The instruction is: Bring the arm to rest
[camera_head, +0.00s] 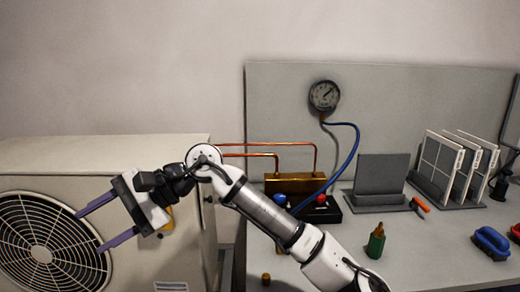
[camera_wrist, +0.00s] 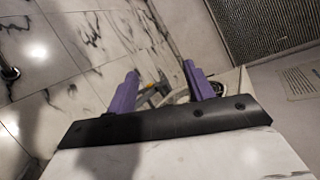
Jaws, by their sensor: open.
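My gripper (camera_head: 92,222) is at the left in the head view, in front of the outdoor fan unit (camera_head: 140,155). Its two purple fingers are spread apart and point left across the round fan grille (camera_head: 40,245), with nothing between them. My white arm reaches from the bottom centre up to the elbow-like joint near the unit's right edge. In the wrist view my gripper (camera_wrist: 164,82) also shows two separated purple fingers. Beyond them is a marbled tile floor (camera_wrist: 80,60). I cannot tell the gap between the fingers and the grille.
A grey bench (camera_head: 440,262) stands to the right. It holds a brass manifold (camera_head: 290,184) with red and blue knobs, a green bottle (camera_head: 376,242), a blue brush (camera_head: 491,243) and a rack of white panels (camera_head: 455,168). A gauge (camera_head: 324,95) with a blue hose hangs on the back panel.

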